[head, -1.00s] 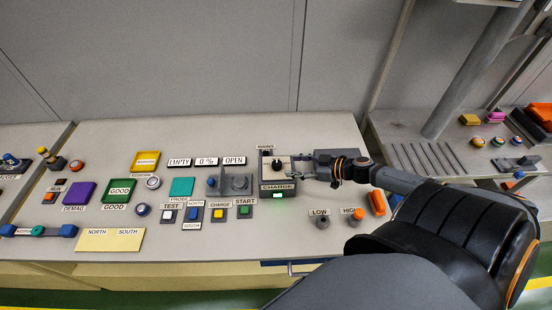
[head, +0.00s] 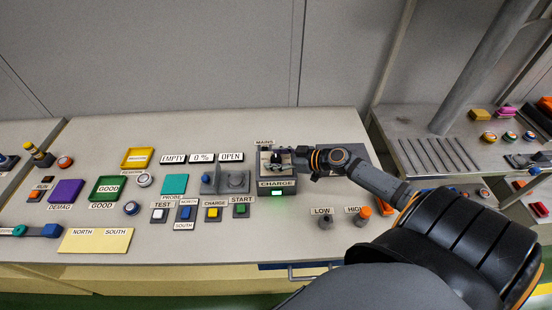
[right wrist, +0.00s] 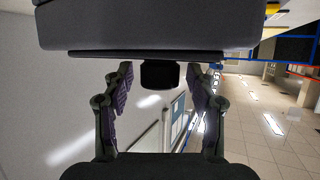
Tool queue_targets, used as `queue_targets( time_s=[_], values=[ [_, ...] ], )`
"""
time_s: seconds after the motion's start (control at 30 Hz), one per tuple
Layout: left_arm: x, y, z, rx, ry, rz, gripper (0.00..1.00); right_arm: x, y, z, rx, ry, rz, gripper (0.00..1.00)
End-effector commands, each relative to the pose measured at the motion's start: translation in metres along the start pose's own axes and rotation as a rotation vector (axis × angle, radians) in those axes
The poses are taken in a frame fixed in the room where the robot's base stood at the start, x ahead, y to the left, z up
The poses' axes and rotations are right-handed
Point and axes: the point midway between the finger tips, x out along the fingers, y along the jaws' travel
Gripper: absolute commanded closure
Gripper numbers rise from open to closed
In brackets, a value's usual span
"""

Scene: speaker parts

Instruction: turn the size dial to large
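No dial with a readable "size" or "large" mark shows. A box labelled CHARGE (head: 277,184) with a lit green window stands at the right of the bench and has a black knob on its top plate. My right gripper (head: 288,160) is over this box, and its fingers partly hide the plate and knob in the head view. In the right wrist view the black knob (right wrist: 160,75) sits between the two open fingers, with a visible gap on each side. The knob's setting cannot be read. My left gripper is not in view.
A small MAINS switch (head: 265,146) is just behind the box. LOW (head: 326,223) and HIGH (head: 361,217) buttons are in front of my right arm. Several labelled buttons, coloured trays and an EMPTY display (head: 173,159) fill the bench to the left.

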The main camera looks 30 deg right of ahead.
Motion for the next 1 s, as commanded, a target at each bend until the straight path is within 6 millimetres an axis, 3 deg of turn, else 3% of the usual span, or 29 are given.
queue_targets(
  time_s=[0.03,0.4,0.77,1.0],
  values=[
    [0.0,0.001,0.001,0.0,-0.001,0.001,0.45,0.0,0.0,0.0,0.0,0.0,0.0,0.49],
    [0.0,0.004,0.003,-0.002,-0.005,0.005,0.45,0.0,0.0,0.0,0.0,0.0,0.0,0.98],
    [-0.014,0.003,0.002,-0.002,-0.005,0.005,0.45,-0.001,-0.001,-0.001,0.033,-0.004,0.068,0.98],
    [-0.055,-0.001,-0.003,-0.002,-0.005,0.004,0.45,-0.004,-0.001,-0.008,0.107,-0.002,0.235,0.98]
  ],
)
